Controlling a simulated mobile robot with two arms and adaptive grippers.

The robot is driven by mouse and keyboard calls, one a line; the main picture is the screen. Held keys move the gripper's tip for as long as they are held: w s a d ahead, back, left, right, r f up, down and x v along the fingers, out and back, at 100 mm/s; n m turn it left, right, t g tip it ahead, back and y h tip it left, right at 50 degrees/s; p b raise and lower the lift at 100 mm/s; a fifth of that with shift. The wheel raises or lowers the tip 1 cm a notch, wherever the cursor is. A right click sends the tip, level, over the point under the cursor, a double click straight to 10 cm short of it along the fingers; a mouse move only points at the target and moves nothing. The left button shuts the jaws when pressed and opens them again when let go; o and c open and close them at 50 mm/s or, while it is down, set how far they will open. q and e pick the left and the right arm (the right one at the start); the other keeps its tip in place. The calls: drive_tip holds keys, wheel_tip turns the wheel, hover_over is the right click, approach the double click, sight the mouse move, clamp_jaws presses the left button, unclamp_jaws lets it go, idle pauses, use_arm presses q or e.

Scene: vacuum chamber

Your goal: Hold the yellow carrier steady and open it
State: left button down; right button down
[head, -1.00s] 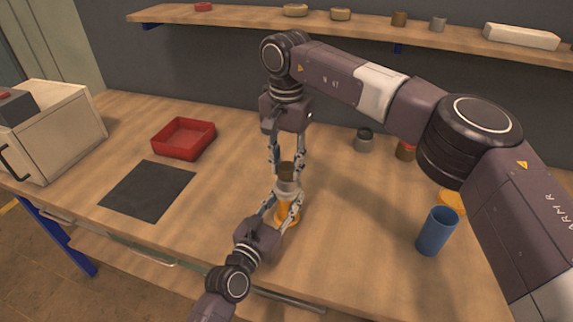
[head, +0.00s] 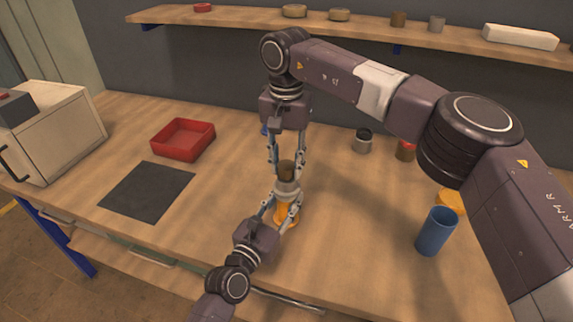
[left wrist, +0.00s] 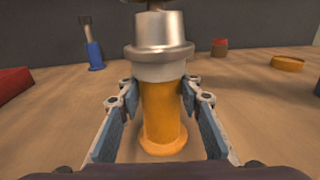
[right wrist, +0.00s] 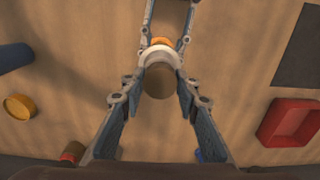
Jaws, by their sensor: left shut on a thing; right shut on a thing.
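The yellow carrier (head: 285,216) stands upright on the bench, with a yellow body on a flared foot, a silver collar (left wrist: 162,38) and a brown top piece (right wrist: 158,83). My left gripper (head: 282,206) is shut around the yellow body below the collar; its fingers show on both sides in the left wrist view. My right gripper (head: 287,165) comes down from above, shut on the brown top piece. The underside of that piece is mostly cut off in the left wrist view, so I cannot tell how far it sits above the collar.
A blue cup (head: 436,231) and a yellow disc (head: 452,202) stand to the right. A grey jar (head: 363,141) and a red-topped jar (head: 405,150) stand behind. A red tray (head: 184,140) and a dark mat (head: 147,192) lie left; bench around the carrier is clear.

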sight(287, 165)
drive_tip(key=shift+r, duration=0.85)
drive_tip(key=shift+r, duration=2)
use_arm(q)
drive_tip(key=c, duration=1.3)
unclamp_jaws()
